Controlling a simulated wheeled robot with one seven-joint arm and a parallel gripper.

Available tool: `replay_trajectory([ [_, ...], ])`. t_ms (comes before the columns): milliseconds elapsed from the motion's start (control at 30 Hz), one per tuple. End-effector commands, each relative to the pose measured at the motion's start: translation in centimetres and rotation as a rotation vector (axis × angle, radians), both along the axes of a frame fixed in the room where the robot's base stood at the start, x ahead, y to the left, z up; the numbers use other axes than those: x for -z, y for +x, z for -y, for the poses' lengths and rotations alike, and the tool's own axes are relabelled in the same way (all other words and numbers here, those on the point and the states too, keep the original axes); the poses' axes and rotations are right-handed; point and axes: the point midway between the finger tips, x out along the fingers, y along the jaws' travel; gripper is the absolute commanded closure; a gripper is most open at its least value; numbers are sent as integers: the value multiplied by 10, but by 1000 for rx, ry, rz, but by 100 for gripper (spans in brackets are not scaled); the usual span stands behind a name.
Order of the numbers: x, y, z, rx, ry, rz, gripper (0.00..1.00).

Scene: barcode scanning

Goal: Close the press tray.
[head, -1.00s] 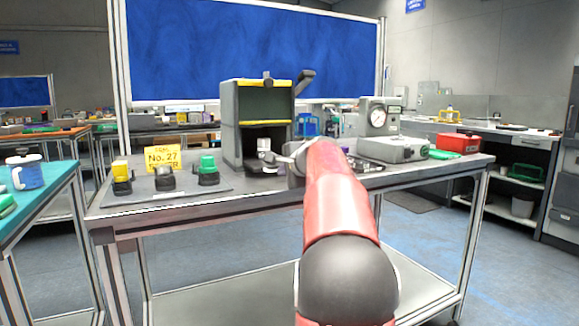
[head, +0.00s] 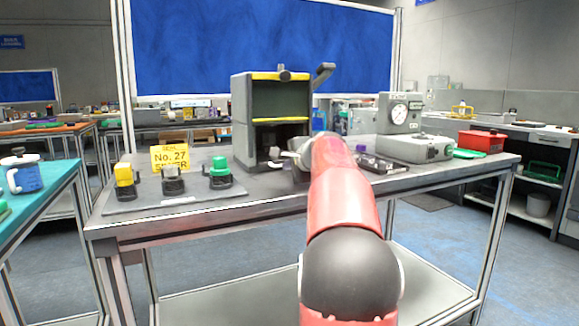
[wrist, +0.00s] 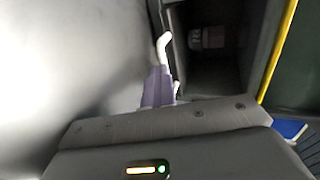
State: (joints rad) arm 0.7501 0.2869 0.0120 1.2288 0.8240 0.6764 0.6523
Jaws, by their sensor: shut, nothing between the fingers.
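The press (head: 240,120) is a grey box with yellow edges, a dark front panel and a lever at its upper right. It stands on the workbench, and its lower bay (head: 268,138) is open and dark. I cannot clearly make out the press tray, as my red arm and gripper cover the bay's lower right. My gripper (head: 276,158) is shut and empty, in front of the lower bay. In the wrist view its pale fingertip (wrist: 164,46) is beside the left wall of the dark bay (wrist: 222,70). A pale cylindrical part (wrist: 205,38) shows deep inside.
A grey dial instrument (head: 415,148) and a red box (head: 482,140) stand at right.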

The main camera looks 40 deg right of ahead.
Motion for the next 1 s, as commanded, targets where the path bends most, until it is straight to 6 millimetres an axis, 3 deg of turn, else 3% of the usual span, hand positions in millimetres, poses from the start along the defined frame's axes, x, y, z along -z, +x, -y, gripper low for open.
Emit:
replay_trajectory([
  [167,-7,-7,-2,3,-3,10,100],
  [600,-29,-68,-15,2,-2,5,100],
  [1000,-31,-73,-16,1,-1,3,100],
])
